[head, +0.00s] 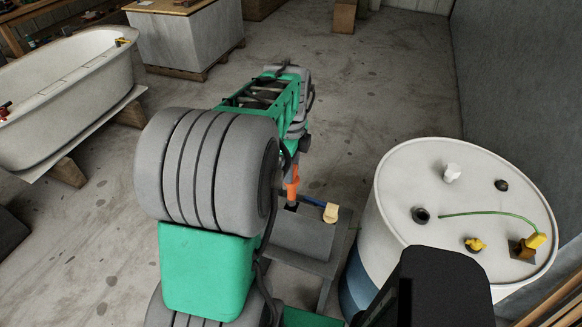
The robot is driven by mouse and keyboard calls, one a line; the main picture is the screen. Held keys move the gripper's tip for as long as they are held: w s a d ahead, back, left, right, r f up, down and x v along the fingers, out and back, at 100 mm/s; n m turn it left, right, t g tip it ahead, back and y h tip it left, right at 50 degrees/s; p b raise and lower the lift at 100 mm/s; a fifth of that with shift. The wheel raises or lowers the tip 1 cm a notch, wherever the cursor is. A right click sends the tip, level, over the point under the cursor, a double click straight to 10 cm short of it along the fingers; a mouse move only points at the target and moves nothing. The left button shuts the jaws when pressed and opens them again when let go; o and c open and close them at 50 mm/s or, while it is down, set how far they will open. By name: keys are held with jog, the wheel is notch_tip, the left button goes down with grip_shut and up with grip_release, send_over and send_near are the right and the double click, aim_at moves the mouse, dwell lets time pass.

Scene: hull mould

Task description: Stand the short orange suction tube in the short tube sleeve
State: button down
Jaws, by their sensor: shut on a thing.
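The short orange suction tube (292,187) stands roughly upright beneath the end of my arm, over a small grey stand. My gripper (294,167) is at the tube's upper end, shut on it and largely hidden behind my arm. A small dark piece (290,207), which looks like the short tube sleeve, is directly under the tube on the stand. The tube's lower end meets or overlaps this dark piece in the picture. I cannot tell whether it is inside it or just above it.
The grey stand (304,232) also carries a blue-handled item with a tan head (331,212), close right of the tube. A white and blue drum (400,190) with fittings and a green hose stands right. A white hull mould (70,95) is at left. Open concrete floor lies behind.

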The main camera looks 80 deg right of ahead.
aim_at(291, 195)
dwell(0.5)
jog(key=shift+f+b, duration=3.5)
jog(key=shift+f, duration=2.2)
jog(key=c, duration=1)
grip_release()
jog(key=shift+r, duration=0.15)
jog(key=shift+o, duration=0.2)
notch_tip(291, 195, up, 8)
jog(key=shift+f, duration=0.1)
